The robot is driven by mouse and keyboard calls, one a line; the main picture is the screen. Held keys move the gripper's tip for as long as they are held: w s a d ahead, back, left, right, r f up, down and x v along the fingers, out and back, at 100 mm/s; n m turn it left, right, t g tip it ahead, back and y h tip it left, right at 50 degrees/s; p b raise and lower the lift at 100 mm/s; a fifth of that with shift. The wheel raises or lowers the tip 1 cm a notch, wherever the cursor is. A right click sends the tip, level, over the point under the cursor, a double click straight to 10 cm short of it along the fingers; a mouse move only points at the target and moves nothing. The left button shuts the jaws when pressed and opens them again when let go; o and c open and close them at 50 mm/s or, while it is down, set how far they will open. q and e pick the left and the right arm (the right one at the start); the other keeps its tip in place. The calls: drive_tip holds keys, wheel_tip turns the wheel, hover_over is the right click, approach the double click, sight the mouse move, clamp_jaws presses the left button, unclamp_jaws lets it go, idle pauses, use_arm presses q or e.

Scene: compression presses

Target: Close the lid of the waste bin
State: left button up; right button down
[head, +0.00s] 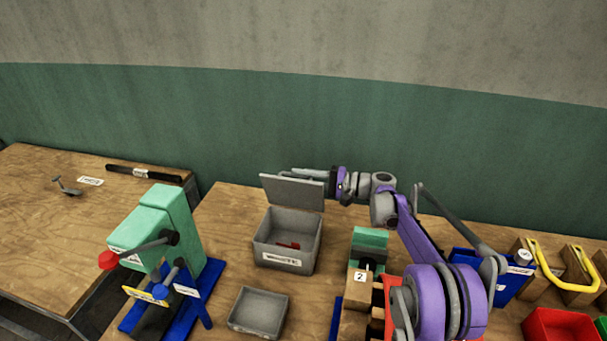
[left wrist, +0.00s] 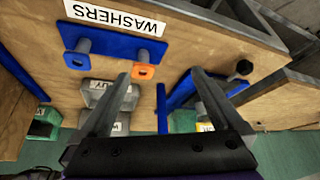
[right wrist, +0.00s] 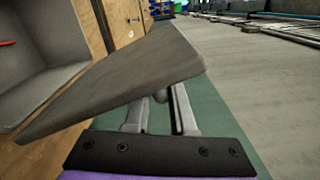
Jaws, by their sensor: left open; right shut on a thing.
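The grey waste bin (head: 305,255), with a WASTE label on its front, stands on the wooden table in the head view. A red piece (head: 288,245) lies inside it. Its grey lid (head: 290,192) stands raised, roughly upright, at the bin's back edge. My right gripper (head: 300,173) is at the upper, far side of the lid and is shut on it. In the right wrist view the lid (right wrist: 125,85) hides the fingertips, so the exact grip point is not visible; the bin (right wrist: 50,50) is at the left. My left gripper (left wrist: 160,76) is open and empty.
A green press (head: 155,225) on a blue base stands left of the bin. A small grey tray (head: 259,311) is in front of it. A second green press (head: 370,240) stands to the right, near my right arm. A blue washer rack (left wrist: 112,45) shows in the left wrist view.

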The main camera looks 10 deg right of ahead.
drive_tip(key=shift+s+a+r+n, duration=0.3)
drive_tip(key=shift+s+a+n, duration=0.05)
drive_tip(key=shift+s+n, duration=0.35)
drive_tip(key=c, duration=1.1)
unclamp_jaws()
drive_tip(key=shift+s, duration=0.1)
use_arm(q)
drive_tip(key=shift+s, duration=0.25)
use_arm(e)
drive_tip(key=shift+o, duration=1.1)
drive_tip(key=shift+s, duration=0.2)
use_arm(q)
drive_tip(key=shift+w, duration=0.1)
use_arm(e)
drive_tip(key=shift+w+f, duration=0.15)
use_arm(q)
drive_tip(key=shift+f, duration=0.1)
use_arm(e)
drive_tip(key=shift+d, duration=0.3)
use_arm(q)
drive_tip(key=shift+s+f+b, duration=0.4)
drive_tip(key=shift+f+b, duration=0.35)
drive_tip(key=shift+f, duration=0.1)
use_arm(e)
drive_tip(key=v, duration=1)
drive_tip(key=shift+s, duration=0.2)
